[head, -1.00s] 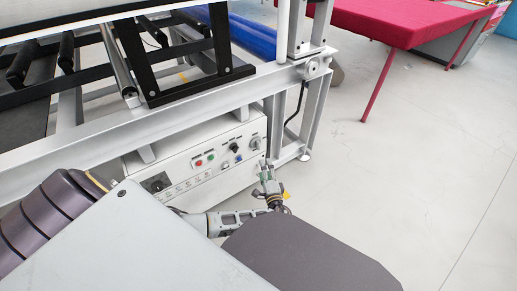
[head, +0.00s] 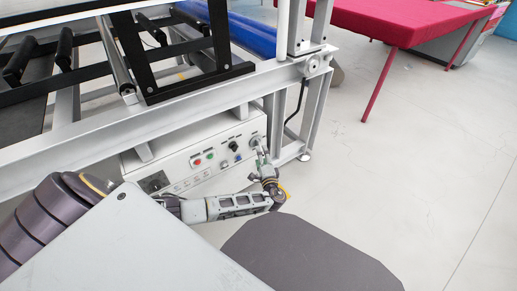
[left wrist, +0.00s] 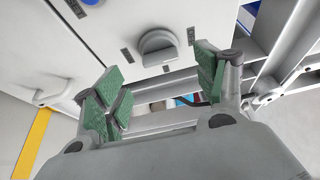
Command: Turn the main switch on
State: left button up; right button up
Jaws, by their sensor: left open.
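The white control box (head: 205,172) under the machine frame carries a row of controls. At its right end is a grey rotary knob (left wrist: 158,48), partly hidden by my gripper in the head view. My left gripper (left wrist: 157,80) is open, with green pads spread wide. The knob lies just beyond the pads, between their lines and apart from them. In the head view my left gripper (head: 259,152) is at the box's right end. Which control is the main switch cannot be read from the labels. My right gripper is not in view.
A frame leg (head: 309,115) stands close right of the box. A red table (head: 405,20) stands farther back; the floor right is clear.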

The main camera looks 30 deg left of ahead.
aim_at(257, 143)
pick_arm(q)
jog(key=b+x, duration=0.2)
jog(key=x, duration=0.4)
jog(key=shift+w+a, duration=0.2)
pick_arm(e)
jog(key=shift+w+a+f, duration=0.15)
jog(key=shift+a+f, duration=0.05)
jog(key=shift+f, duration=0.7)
pick_arm(q)
jog(key=shift+f, duration=0.1)
jog(key=c, duration=1)
